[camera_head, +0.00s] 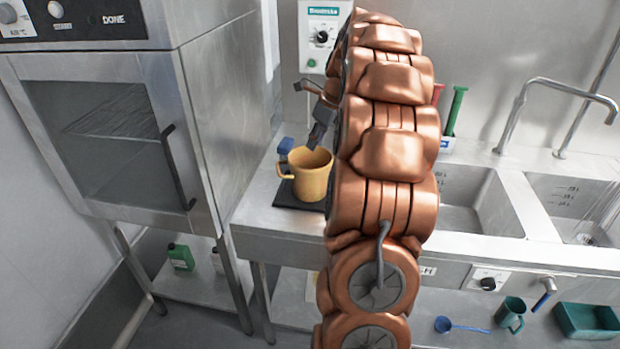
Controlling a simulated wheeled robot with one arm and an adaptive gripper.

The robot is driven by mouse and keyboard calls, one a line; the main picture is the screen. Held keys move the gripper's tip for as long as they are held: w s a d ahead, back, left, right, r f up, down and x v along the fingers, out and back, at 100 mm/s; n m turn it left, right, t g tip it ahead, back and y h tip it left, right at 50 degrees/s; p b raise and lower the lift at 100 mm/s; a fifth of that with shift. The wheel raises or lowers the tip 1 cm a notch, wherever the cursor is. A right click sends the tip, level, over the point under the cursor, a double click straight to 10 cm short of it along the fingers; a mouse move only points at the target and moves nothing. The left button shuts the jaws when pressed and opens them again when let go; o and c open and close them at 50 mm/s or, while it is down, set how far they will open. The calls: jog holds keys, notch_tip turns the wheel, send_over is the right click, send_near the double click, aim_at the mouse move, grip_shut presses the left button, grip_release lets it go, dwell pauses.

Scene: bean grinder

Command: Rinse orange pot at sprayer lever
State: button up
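The orange pot (313,177), a yellow-orange mug with a handle on its left, stands upright on a dark mat (284,197) at the left end of the steel counter. Its right edge is close to my copper arm in the picture. Dark grey parts of my gripper (318,132) show just above and behind the pot's rim. The rest is hidden by my arm, so I cannot tell whether it is open or touches the pot. A small blue piece (285,147) shows behind the handle. I cannot clearly identify the sprayer lever.
A steel oven cabinet (100,120) stands at the left. Two sink basins (470,200) with a curved tap (520,105) lie right of my arm. A wall control box (322,38) hangs behind. A blue-ended valve (544,292) sticks out from the counter front. Low shelf holds a teal mug (509,314).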

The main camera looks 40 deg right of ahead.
aim_at(325, 162)
jog(key=d+f+m, duration=0.1)
jog(key=d+m, duration=0.3)
jog(key=d, duration=0.3)
jog(key=shift+t+h, duration=0.3)
jog(key=x, duration=0.2)
jog(key=p+x, duration=0.1)
jog(key=x, duration=0.1)
jog(key=s+x, duration=0.1)
jog(key=x, duration=0.1)
jog(key=shift+w+d+f, duration=0.15)
jog(key=shift+f, duration=0.2)
jog(key=shift+s+p+x, duration=0.2)
jog(key=shift+p+x, duration=0.35)
jog(key=shift+x, duration=0.75)
jog(key=shift+s+p+x, duration=0.2)
jog(key=shift+p+x, duration=0.3)
jog(key=shift+x, duration=0.75)
jog(key=shift+d+f, duration=0.15)
jog(key=shift+f, duration=0.05)
jog(key=shift+c, duration=0.3)
grip_shut()
